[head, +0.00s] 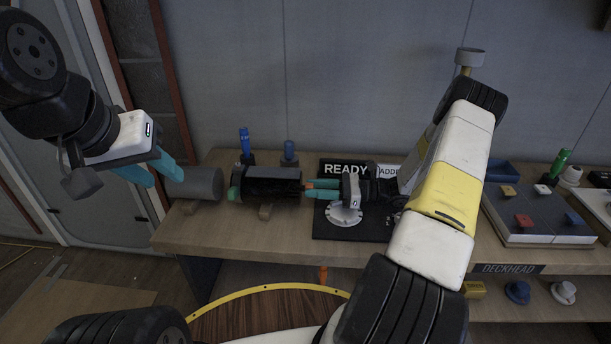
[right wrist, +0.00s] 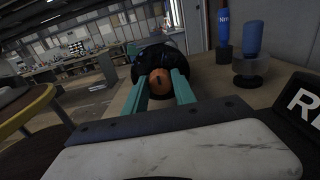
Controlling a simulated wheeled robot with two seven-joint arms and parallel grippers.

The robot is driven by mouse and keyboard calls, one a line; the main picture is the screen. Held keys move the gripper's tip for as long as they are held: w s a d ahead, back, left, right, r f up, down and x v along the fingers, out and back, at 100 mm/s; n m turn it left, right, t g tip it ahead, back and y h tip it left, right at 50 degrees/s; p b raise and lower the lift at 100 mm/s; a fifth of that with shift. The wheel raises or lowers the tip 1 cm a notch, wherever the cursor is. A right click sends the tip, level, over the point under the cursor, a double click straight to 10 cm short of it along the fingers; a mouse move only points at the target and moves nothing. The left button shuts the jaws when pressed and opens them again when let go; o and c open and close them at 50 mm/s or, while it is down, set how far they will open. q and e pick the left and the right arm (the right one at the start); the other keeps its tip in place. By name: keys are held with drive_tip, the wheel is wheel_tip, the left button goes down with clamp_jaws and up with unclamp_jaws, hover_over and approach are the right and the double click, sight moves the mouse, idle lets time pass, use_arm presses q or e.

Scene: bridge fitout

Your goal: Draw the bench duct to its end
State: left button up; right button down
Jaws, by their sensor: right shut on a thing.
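The black bench duct (head: 272,183) lies along the bench, left of the READY board. A green piece shows at its left end, close to a grey cylinder (head: 203,184); I cannot tell whether they touch. My right gripper (head: 312,189) is at the duct's right end. In the right wrist view its teal fingers stand on both sides of an orange round knob (right wrist: 160,82), shut on it, with the black duct (right wrist: 148,62) behind. My left gripper (head: 152,172) is open and empty, in the air left of the grey cylinder.
Blue upright items (head: 245,143) stand behind the duct. A grey panel with coloured knobs (head: 540,215) is at the right. The bench front (head: 225,235) is clear.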

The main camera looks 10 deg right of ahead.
idle(0.8)
drive_tip(key=shift+x, duration=2.45)
drive_tip(key=c, duration=1)
unclamp_jaws()
drive_tip(key=shift+w+a, duration=0.1)
drive_tip(key=v, duration=0.8)
drive_tip(key=shift+a, duration=0.1)
